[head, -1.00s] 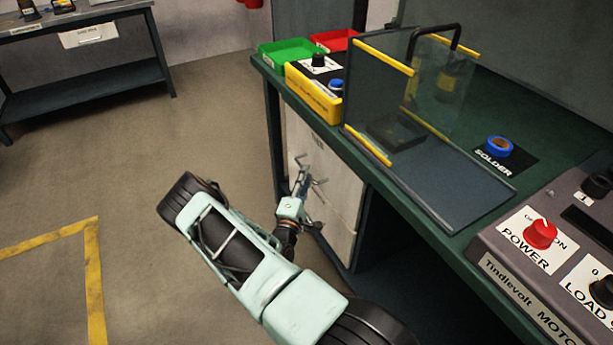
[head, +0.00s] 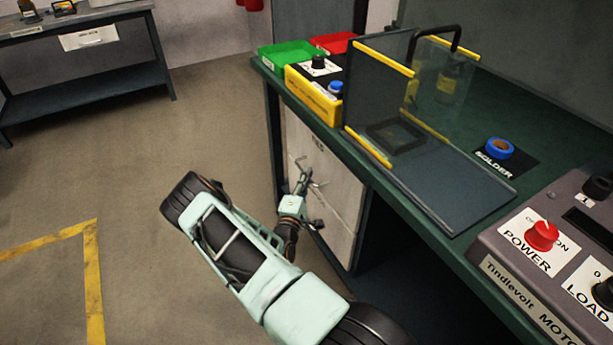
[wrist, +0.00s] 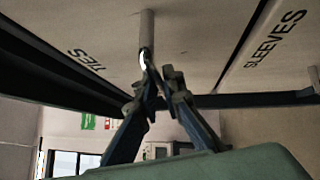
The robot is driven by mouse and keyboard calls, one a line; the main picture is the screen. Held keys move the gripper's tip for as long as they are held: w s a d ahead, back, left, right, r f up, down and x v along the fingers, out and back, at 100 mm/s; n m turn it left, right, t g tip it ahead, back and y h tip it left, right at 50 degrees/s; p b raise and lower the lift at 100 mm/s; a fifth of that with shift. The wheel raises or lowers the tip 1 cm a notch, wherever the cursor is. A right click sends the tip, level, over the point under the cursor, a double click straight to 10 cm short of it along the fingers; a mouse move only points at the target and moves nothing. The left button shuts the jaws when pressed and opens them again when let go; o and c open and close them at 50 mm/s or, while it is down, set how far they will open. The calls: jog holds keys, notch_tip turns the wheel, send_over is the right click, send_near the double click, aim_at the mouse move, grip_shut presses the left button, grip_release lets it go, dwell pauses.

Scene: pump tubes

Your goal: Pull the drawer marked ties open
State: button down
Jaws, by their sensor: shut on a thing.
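The pale drawer marked TIES (wrist: 105,35) fills the upper left of the wrist view, its label at the left edge. In the head view the pale drawer front (head: 302,128) is under the green bench, its lettering only partly readable. A thin metal bar handle (wrist: 147,28) stands out from the front. My gripper (wrist: 158,82) is shut on this handle, with its two fingers close together at the handle's end. In the head view my gripper (head: 303,184) is at the drawer front, partly hidden by my arm. I cannot tell how far the drawer is out.
A drawer marked SLEEVES (wrist: 275,40) is beside it in the wrist view. The floor (head: 200,110) left of the cabinet is clear.

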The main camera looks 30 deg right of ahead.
jog(key=shift+a, duration=0.1)
jog(key=w+a+b, duration=0.1)
jog(key=a+b, duration=0.1)
jog(key=a, duration=2.8)
jog(key=shift+w+a+b, duration=0.2)
jog(key=shift+w+b, duration=0.1)
jog(key=c, duration=2.1)
grip_release()
jog(key=shift+a, duration=0.1)
jog(key=v, duration=1.1)
jog(key=shift+s+a, duration=0.25)
jog(key=shift+s, duration=0.05)
